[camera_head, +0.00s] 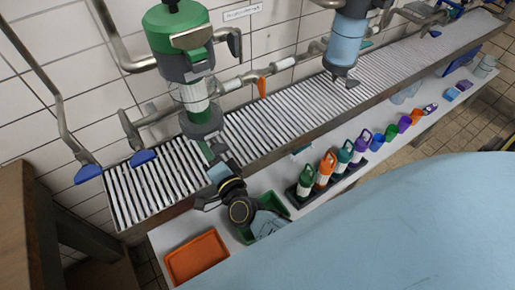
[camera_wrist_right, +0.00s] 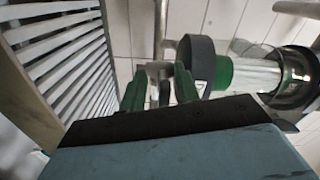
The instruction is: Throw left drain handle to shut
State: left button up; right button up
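The left filter (camera_head: 185,55) has a green head, a clear bowl and a dark bottom cap (camera_head: 203,122). My right gripper (camera_head: 208,152) is just below this cap, over the slatted rack. In the right wrist view its two green fingers (camera_wrist_right: 160,88) stand apart. A small grey metal part (camera_wrist_right: 155,70) shows beyond and between the fingertips; I cannot tell whether they touch it. The dark cap (camera_wrist_right: 196,62) and clear bowl (camera_wrist_right: 258,75) lie to the right of the fingers. I cannot make out the left drain handle clearly; the gripper may cover it. My left gripper is not in view.
Blue lever handles (camera_head: 142,157) sit on pipes at the left, and an orange lever (camera_head: 262,87) hangs right of the filter. A second, blue filter (camera_head: 345,40) is farther right. An orange tray (camera_head: 196,257) and several bottles (camera_head: 326,168) stand on the lower shelf.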

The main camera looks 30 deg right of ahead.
jog(key=n, duration=0.3)
jog(key=f+n, duration=0.1)
jog(key=n, duration=0.1)
jog(key=shift+d, duration=0.3)
jog(key=s+d+f+n, duration=0.1)
jog(key=s+n, duration=0.5)
jog(key=s, duration=0.8)
jog(key=s+f+n+g+y, duration=0.1)
jog(key=s+f+g, duration=0.3)
jog(key=f, duration=0.6)
jog(key=s+f+n+g+y+p, duration=0.1)
jog(key=s+f+n+g, duration=0.2)
jog(key=f, duration=0.8)
jog(key=shift+s+d+f+n+g, duration=0.15)
jog(key=shift+s+d+n+g, duration=0.3)
jog(key=shift+n, duration=0.15)
